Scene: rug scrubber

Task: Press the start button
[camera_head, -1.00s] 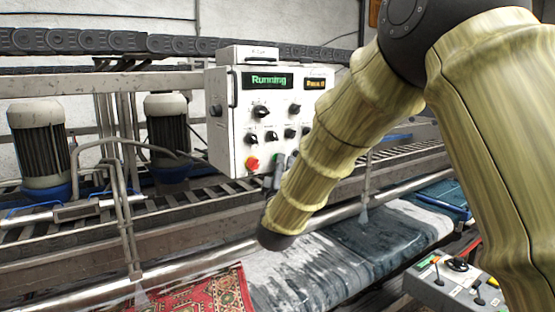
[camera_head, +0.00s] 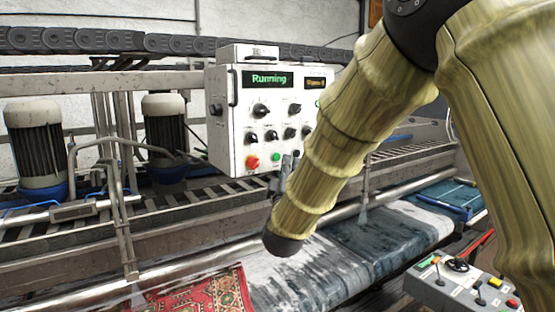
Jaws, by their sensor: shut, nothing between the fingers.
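The white control box (camera_head: 222,120) hangs at the middle, with a lit green "Running" display (camera_head: 268,79). On its lower edge are a red button (camera_head: 252,162) and, to its right, a small green button (camera_head: 277,158). No label can be read on either. My gripper (camera_head: 289,161) shows as grey shut fingers pointing up, just right of the green button and in front of the box's lower edge. It appears empty and apart from the green button, though depth is hard to judge. My arm hides much of the gripper and the box's right side.
Several black knobs (camera_head: 261,110) cover the box. A second grey panel (camera_head: 455,287) with levers and coloured buttons stands at the lower right. A red patterned rug (camera_head: 205,298) and a wet grey-blue rug (camera_head: 365,247) lie below. Two motors (camera_head: 165,130) stand left.

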